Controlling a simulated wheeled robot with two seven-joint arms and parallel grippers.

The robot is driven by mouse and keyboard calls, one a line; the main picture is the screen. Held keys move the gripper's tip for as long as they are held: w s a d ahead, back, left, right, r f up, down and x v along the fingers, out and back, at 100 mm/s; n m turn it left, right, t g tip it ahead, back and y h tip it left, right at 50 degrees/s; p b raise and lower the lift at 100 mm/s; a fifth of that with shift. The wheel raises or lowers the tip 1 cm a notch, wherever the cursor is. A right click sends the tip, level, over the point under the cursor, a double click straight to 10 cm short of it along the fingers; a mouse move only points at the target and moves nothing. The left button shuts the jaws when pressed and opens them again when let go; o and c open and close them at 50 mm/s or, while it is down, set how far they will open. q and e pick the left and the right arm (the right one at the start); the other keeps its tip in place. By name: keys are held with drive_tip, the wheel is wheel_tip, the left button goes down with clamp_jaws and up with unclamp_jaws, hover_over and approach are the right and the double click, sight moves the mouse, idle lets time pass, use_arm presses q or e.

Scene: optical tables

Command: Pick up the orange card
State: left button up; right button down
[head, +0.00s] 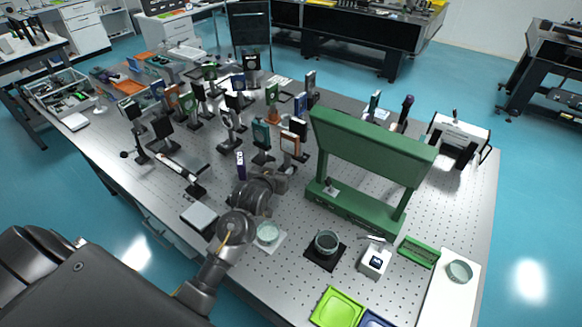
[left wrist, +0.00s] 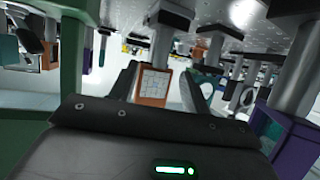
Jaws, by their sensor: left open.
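The orange card (head: 289,143) is an upright plate with an orange-brown frame and a paler face, on a post near the table's middle. In the left wrist view, where the scene is upside down, the orange card (left wrist: 153,87) has a white face with thin dark lines and appears between the fingers. My left gripper (head: 283,175) is open, just on the near side of the card. I see no contact, and its fingertips are partly hidden by my own wrist. My right gripper is not in view.
A large green stand (head: 372,145) rises right of the gripper. Several posts with dark, green and purple plates crowd behind and left, including a green plate (head: 261,134) beside the card.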

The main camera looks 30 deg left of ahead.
sight(287, 161)
use_arm(q)
drive_tip(key=shift+w+f, duration=0.2)
drive_tip(key=shift+f, duration=0.25)
drive_tip(key=shift+w+a, duration=0.1)
drive_tip(key=shift+w, duration=0.15)
drive_tip(key=x, duration=0.5)
drive_tip(key=p+x, duration=0.2)
drive_tip(key=x, duration=0.2)
drive_tip(key=shift+w+a+r, duration=0.1)
drive_tip(key=shift+w+a, duration=0.05)
drive_tip(key=shift+w, duration=0.45)
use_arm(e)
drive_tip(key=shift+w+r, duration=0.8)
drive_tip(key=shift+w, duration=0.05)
use_arm(q)
clamp_jaws()
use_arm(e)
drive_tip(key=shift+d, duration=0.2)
